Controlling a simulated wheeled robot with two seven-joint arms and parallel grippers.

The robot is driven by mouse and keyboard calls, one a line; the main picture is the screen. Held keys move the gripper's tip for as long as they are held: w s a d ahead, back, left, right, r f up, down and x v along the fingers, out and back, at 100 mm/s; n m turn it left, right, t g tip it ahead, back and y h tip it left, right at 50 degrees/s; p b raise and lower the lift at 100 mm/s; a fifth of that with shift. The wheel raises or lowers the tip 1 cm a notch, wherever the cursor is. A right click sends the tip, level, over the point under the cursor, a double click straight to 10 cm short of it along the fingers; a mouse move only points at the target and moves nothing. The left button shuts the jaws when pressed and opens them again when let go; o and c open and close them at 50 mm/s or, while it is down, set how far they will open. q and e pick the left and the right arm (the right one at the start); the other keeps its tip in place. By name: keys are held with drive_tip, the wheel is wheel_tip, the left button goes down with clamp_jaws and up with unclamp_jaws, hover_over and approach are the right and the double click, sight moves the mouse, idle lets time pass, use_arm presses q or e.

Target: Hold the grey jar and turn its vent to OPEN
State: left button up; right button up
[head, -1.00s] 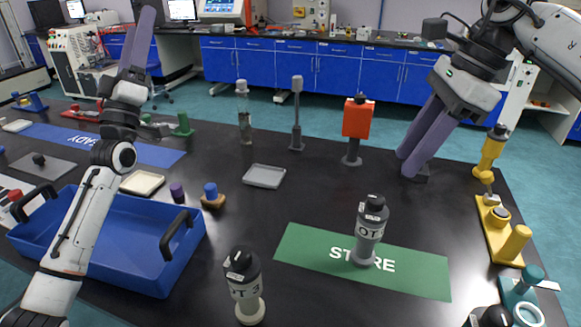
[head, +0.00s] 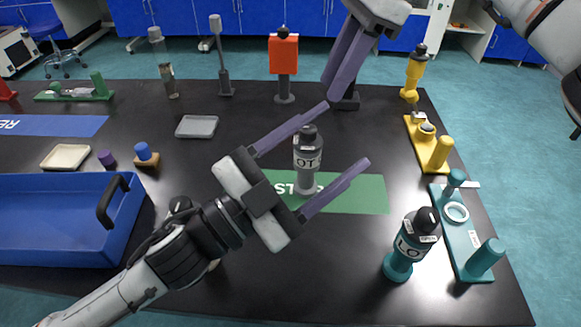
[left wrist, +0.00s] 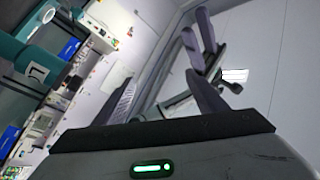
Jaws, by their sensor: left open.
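A grey jar (head: 307,162) with a dark cap and a white label reading "OT" stands upright on the green mat (head: 362,194). Its vent marking is too small to read. My left gripper (head: 346,134) is open, and in the head view its two purple fingers lie on either side of the jar. I cannot tell whether they are level with it or above it; no contact is visible. My right gripper (head: 334,92) hangs above the back of the table, its fingers close together in the picture. The left wrist view does not show the jar.
A teal jar (head: 403,250) stands front right, beside a teal fixture (head: 465,235) and a yellow fixture (head: 428,145). A blue tray (head: 60,235) is at left. Another dark-capped jar (head: 180,205) is mostly hidden behind my left arm. A grey tray (head: 197,126) lies behind.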

sight(300, 162)
use_arm(q)
drive_tip(key=s+d+f+n, duration=0.2)
drive_tip(key=s+d+n, duration=0.1)
drive_tip(key=s+n, duration=0.1)
drive_tip(key=w+a+f+n+t+y, duration=0.1)
drive_tip(key=w+a+f+n+y, duration=0.1)
drive_tip(key=w+f, duration=0.2)
drive_tip(key=w+a+f+n+t+y, duration=0.1)
drive_tip(key=w+a+f+n+y, duration=0.2)
drive_tip(key=w+f, duration=0.1)
drive_tip(key=w+a+f+n+y, duration=0.3)
drive_tip(key=f, duration=0.1)
drive_tip(key=shift+w+a+t, duration=0.25)
drive_tip(key=shift+w+t, duration=0.15)
drive_tip(key=shift+w+f, duration=0.15)
drive_tip(key=shift+w, duration=0.1)
drive_tip(key=x, duration=0.9)
drive_tip(key=shift+w+d, duration=0.15)
drive_tip(key=shift+w, duration=0.2)
